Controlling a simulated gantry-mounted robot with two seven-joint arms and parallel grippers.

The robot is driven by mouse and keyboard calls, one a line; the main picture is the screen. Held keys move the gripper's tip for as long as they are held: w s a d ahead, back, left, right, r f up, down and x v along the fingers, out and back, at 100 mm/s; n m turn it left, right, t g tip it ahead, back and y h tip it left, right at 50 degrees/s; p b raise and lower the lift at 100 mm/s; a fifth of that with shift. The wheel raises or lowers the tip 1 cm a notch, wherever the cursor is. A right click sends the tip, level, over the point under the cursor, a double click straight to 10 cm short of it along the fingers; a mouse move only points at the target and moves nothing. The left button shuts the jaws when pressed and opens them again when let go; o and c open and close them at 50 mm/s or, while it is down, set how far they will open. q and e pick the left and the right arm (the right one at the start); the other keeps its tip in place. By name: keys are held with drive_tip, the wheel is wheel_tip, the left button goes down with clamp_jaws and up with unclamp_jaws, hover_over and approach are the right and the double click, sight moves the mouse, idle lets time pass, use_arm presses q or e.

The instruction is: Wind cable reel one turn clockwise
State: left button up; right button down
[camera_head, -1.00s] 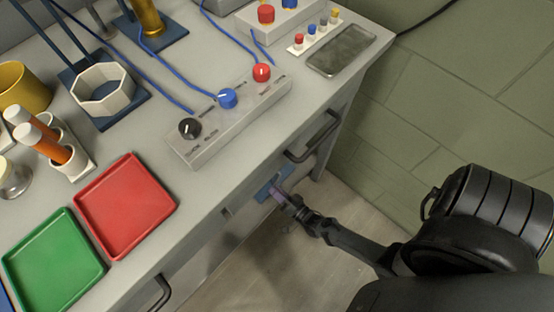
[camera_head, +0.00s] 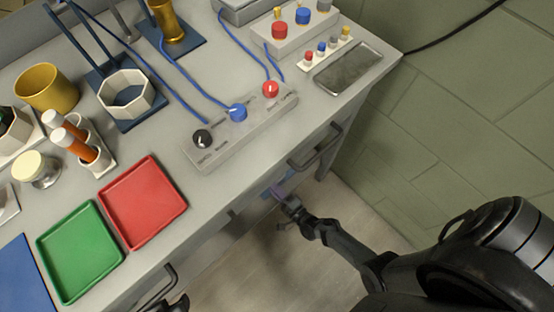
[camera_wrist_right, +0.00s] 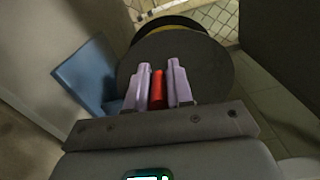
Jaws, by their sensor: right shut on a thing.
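The cable reel (camera_wrist_right: 205,62) shows in the right wrist view as a dark round disc, with a yellowish edge behind its top. A red handle (camera_wrist_right: 157,88) stands out from its face. My right gripper (camera_wrist_right: 158,75) is shut on the red handle, with one pale finger on each side of it. In the head view my right gripper (camera_head: 278,192) is below the table's front edge, and the tabletop hides the reel. A small dark part at the bottom edge of the head view may belong to my left arm; its jaws cannot be made out.
A blue plate (camera_wrist_right: 88,75) stands left of the reel in the wrist view. The tabletop above holds a grey knob box (camera_head: 240,130), a red tray (camera_head: 142,202) and a green tray (camera_head: 80,252). A drawer handle (camera_head: 315,148) juts out close to my right arm.

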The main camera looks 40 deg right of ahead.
drive_tip(key=shift+r+m, duration=0.25)
drive_tip(key=shift+m, duration=0.05)
drive_tip(key=c, duration=1)
unclamp_jaws()
drive_tip(key=shift+s, duration=0.1)
